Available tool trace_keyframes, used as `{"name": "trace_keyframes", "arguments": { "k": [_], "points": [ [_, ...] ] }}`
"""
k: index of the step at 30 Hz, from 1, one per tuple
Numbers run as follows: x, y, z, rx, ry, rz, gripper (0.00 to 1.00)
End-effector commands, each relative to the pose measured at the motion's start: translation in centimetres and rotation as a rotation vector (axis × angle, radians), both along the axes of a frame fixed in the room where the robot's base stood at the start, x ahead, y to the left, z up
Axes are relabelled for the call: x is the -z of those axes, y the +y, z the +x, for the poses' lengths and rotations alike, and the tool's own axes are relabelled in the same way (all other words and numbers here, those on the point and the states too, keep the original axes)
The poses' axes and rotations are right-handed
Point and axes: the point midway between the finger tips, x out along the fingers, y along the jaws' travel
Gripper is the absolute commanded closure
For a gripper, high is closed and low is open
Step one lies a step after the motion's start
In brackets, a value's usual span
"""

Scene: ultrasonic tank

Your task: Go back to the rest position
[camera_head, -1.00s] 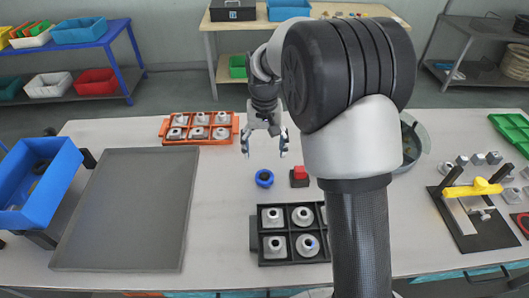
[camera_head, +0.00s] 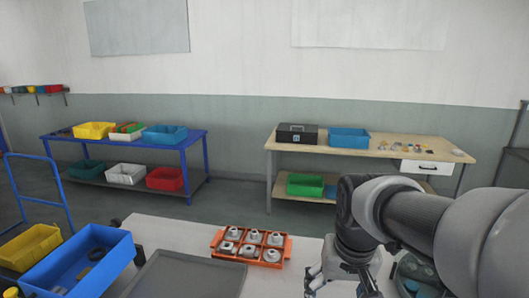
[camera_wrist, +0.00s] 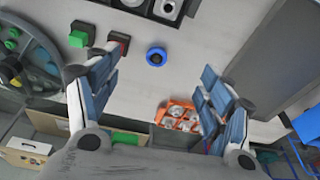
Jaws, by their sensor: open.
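My gripper (camera_wrist: 155,105) is open and empty in the wrist view, its two fingers spread wide above the table. In the head view my gripper (camera_head: 325,280) shows at the bottom edge, partly cut off, to the right of the orange tray. No object lies between the fingertips. The white table (camera_head: 200,232) is under it. A blue ring-shaped part (camera_wrist: 156,56) lies on the table ahead of the fingers in the wrist view. The orange tray (camera_head: 216,240) holds several metal parts.
A grey mat (camera_head: 190,275) and a blue bin (camera_head: 85,262) are at the left. A red block on a dark base (camera_wrist: 118,42) and a black tray (camera_wrist: 140,8) show in the wrist view. A round glass-like tank (camera_wrist: 30,55) is at its left.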

Motion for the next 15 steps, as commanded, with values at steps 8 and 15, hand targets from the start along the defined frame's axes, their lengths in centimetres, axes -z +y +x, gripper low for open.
{"name": "trace_keyframes", "arguments": {
  "k": [8,15],
  "points": [
    [-1.8,0.0,-10.4,-0.058,-0.132,-0.016,0.26],
    [-0.5,0.0,-15.4,-0.090,-0.202,-0.029,0.26]
  ]
}}
